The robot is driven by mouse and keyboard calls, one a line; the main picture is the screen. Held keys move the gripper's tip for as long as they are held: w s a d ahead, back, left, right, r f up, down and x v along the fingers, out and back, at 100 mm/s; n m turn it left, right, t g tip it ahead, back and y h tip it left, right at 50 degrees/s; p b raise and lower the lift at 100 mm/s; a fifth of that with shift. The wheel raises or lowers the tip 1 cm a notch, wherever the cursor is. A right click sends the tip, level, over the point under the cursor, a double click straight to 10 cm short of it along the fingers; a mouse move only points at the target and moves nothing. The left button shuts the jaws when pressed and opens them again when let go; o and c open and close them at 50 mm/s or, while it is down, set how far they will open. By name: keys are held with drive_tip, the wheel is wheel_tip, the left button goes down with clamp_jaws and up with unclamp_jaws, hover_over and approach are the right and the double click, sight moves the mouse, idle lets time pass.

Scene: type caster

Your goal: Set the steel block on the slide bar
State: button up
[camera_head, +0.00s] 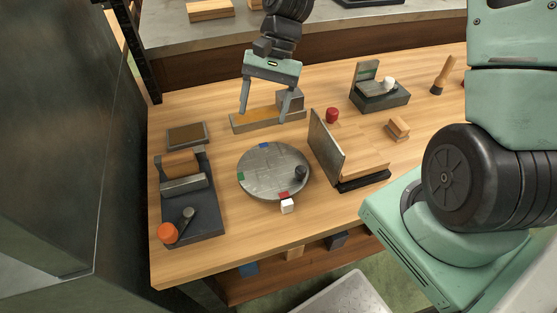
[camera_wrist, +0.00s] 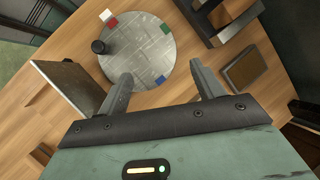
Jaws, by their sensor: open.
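A grey block (camera_head: 291,97), which looks like the steel block, stands at the right end of a low, long fixture at the back of the bench. The fixture has an orange-brown strip along it, which may be the slide bar (camera_head: 262,116). My gripper (camera_head: 264,115) points down over this fixture, its fingers wide apart with nothing seen between them. The right finger partly covers the block's front. Whether the fingers touch the fixture is not clear. In the wrist view the open gripper (camera_wrist: 161,73) shows against the round plate; neither block nor bar is visible there.
A round metal plate (camera_head: 262,177) with coloured marks and a black knob lies mid-bench. An upright metal panel (camera_head: 325,148) stands to its right. A dark roller device (camera_head: 205,215) is at left. A stand with a white knob (camera_head: 380,99) is at the back right.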

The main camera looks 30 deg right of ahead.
drive_tip(key=s+a+r+n+t+h, duration=0.1)
drive_tip(key=s+a+r+n+h, duration=0.1)
drive_tip(key=s+n, duration=0.5)
drive_tip(key=s+a+r+n+t+h, duration=0.2)
drive_tip(key=s+a+r+n, duration=0.2)
drive_tip(key=s, duration=0.9)
drive_tip(key=a+n, duration=0.2)
drive_tip(key=n, duration=0.2)
drive_tip(key=shift+a+r, duration=0.15)
drive_tip(key=shift+a, duration=0.05)
